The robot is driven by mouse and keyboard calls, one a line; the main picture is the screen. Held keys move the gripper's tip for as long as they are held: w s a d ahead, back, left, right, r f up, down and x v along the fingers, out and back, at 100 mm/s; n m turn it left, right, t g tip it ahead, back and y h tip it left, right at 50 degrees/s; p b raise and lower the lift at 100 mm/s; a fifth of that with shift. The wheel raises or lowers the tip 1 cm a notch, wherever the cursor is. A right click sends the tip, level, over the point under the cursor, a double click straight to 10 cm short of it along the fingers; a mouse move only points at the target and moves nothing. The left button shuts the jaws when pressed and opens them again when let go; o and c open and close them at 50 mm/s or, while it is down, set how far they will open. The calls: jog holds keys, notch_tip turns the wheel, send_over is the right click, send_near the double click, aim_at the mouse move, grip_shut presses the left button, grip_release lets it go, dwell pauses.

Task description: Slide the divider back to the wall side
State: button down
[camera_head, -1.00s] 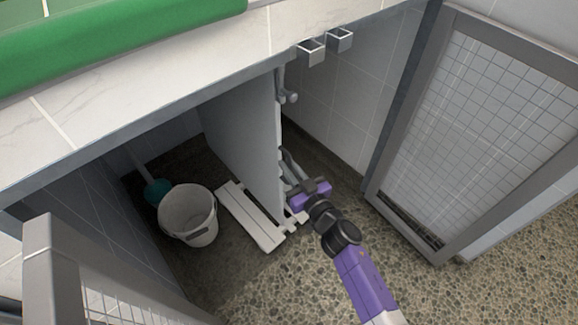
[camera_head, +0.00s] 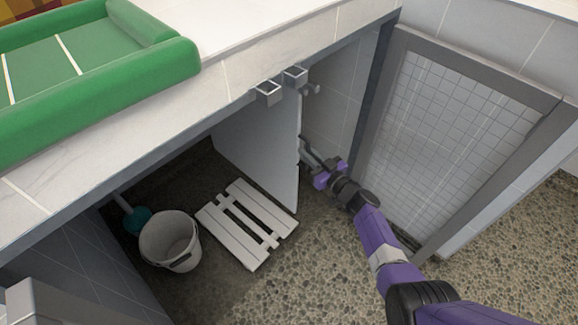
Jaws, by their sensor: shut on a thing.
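The divider (camera_head: 262,139) is a grey upright panel inside the kennel under the counter. It stands toward the right, with the right tiled wall (camera_head: 342,84) a short way beyond it. My gripper (camera_head: 308,150) is at the divider's front edge and is shut on it, at its handle side; the fingertips are small and partly hidden.
A white slatted board (camera_head: 247,222) lies on the floor left of the divider, with a white bucket (camera_head: 170,240) and a teal-headed brush (camera_head: 136,218) farther left. An open mesh door (camera_head: 455,130) stands right. Two metal holders (camera_head: 281,84) are on the counter edge. Pebbled floor in front is clear.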

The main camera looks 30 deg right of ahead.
jog(key=w+d+b, duration=0.2)
jog(key=d, duration=0.5)
jog(key=shift+w, duration=0.1)
jog(key=c, duration=1.5)
grip_release()
jog(key=shift+d, duration=0.1)
jog(key=shift+s+d+p, duration=0.2)
jog(key=shift+s+p, duration=0.75)
jog(key=shift+s, duration=1)
jog(key=shift+s+d+p, duration=0.15)
jog(key=shift+s+p, duration=0.8)
jog(key=shift+s, duration=0.95)
